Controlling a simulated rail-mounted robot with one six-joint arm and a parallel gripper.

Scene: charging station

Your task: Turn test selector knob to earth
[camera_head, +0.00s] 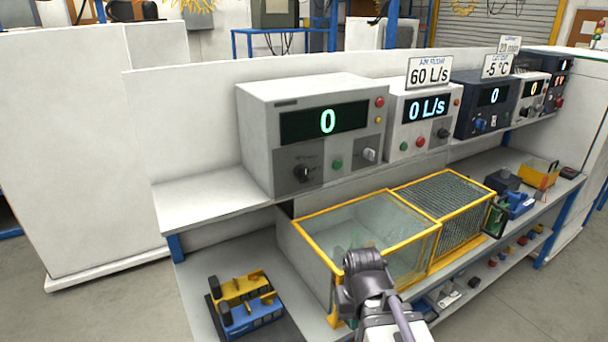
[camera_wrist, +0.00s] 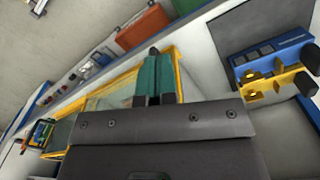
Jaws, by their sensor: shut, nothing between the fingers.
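The likely test selector knob is a black rotary knob (camera_head: 303,173) on the dark lower-left panel of the large grey tester (camera_head: 258,130), in the head view. Small markings surround it, too small to read, so I cannot tell its setting. The knob is not in the wrist view.
A green button (camera_head: 337,163) and grey switch (camera_head: 369,154) sit right of the knob. The yellow-framed glass box (camera_head: 320,212) stands below the shelf. A blue-and-yellow fixture (camera_head: 245,303) lies at lower left. Other testers (camera_head: 425,118) line the shelf rightward. The shelf left of the tester is bare.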

